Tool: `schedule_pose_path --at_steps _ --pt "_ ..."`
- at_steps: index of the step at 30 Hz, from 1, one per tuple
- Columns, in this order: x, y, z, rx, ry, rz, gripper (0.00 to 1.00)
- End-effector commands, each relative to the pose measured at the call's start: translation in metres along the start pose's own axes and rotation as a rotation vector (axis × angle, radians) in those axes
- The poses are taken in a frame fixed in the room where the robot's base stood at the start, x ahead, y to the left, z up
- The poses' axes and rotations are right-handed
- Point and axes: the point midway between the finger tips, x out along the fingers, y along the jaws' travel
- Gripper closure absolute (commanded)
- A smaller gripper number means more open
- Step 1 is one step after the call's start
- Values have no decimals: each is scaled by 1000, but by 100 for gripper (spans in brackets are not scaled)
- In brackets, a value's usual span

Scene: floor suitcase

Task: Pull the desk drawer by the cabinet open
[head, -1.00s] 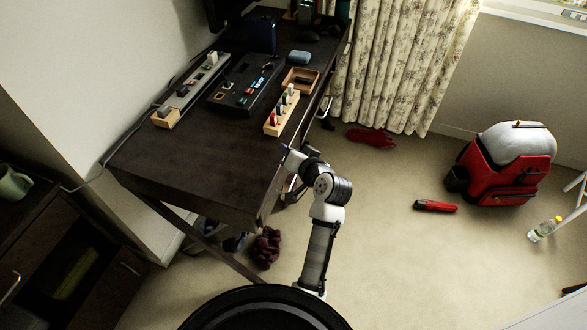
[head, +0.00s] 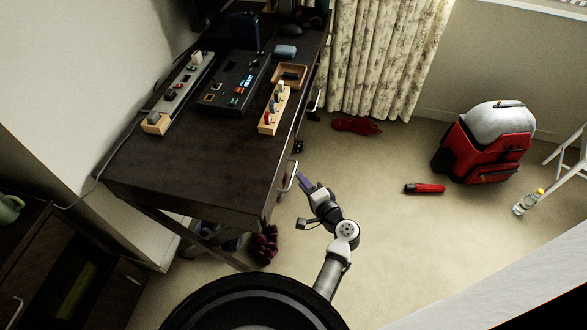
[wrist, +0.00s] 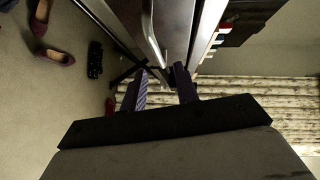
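The dark desk (head: 190,165) stands left of my arm. The near drawer handle (head: 291,176), a pale bar, is on its right side, at the end closer to the cabinet. I see no clear gap at this drawer. My gripper (head: 305,181) is just right of that handle, its purple fingers pointing toward it. In the wrist view the fingers (wrist: 163,85) are spread apart with nothing held between them, and the bar handle (wrist: 152,30) lies just beyond the tips. I cannot tell whether a finger touches it.
A dark cabinet (head: 55,265) is at lower left. A farther drawer handle (head: 315,100) is on the same desk side. A red backpack (head: 487,145), a red tool-like item (head: 424,188) and a bottle (head: 527,203) are on the carpet at right.

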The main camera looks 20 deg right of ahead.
Motion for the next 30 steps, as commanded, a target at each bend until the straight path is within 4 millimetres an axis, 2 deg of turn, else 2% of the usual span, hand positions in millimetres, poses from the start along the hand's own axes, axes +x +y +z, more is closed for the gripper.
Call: schedule_pose_path --at_steps 3,9,15,22,29,30 --pt "25 -2 0 1 -3 0 70" --pt "52 -2 0 -1 -2 0 70" --pt "62 0 0 0 -1 0 70" --pt "62 0 0 -1 0 1 70" --pt "62 0 0 -1 0 1 100" --pt "61 0 0 -1 0 1 100"
